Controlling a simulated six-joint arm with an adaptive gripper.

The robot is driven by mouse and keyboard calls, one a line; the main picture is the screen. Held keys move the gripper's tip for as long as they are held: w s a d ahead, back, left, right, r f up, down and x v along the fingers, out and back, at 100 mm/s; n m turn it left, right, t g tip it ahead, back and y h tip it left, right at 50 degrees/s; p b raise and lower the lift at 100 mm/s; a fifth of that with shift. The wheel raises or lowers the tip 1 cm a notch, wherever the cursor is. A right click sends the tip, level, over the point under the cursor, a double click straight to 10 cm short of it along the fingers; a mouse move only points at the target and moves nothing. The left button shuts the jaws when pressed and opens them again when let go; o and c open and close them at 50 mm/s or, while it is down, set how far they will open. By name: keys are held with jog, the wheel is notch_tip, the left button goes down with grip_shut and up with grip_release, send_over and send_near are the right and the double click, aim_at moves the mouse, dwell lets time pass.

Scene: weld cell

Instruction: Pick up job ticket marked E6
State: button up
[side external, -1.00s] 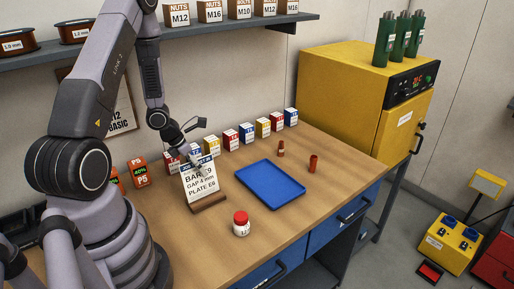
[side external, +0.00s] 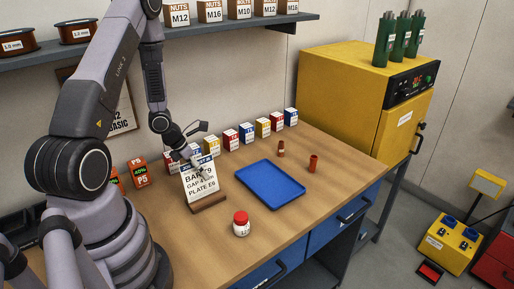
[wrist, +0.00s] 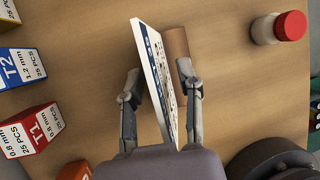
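The job ticket (side external: 197,190) is a white card with a blue header and the line "PLATE E6". It stands tilted in a wooden holder (side external: 209,204) on the bench. In the wrist view the ticket (wrist: 152,62) is seen nearly edge-on, with the holder (wrist: 177,43) beyond it. My gripper (side external: 199,168) is at the ticket's upper part and covers some of its print. In the wrist view my gripper (wrist: 158,70) has its fingers apart on either side of the card. A gap shows on the left; contact on the right is unclear.
A blue tray (side external: 270,185) lies right of the ticket. A red-capped jar (side external: 241,224) stands in front. A row of small boxes (side external: 231,139) lines the back of the bench, and orange boxes (side external: 141,173) stand to the left.

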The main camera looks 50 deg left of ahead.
grip_shut()
jog(key=shift+r, duration=0.1)
dwell(0.4)
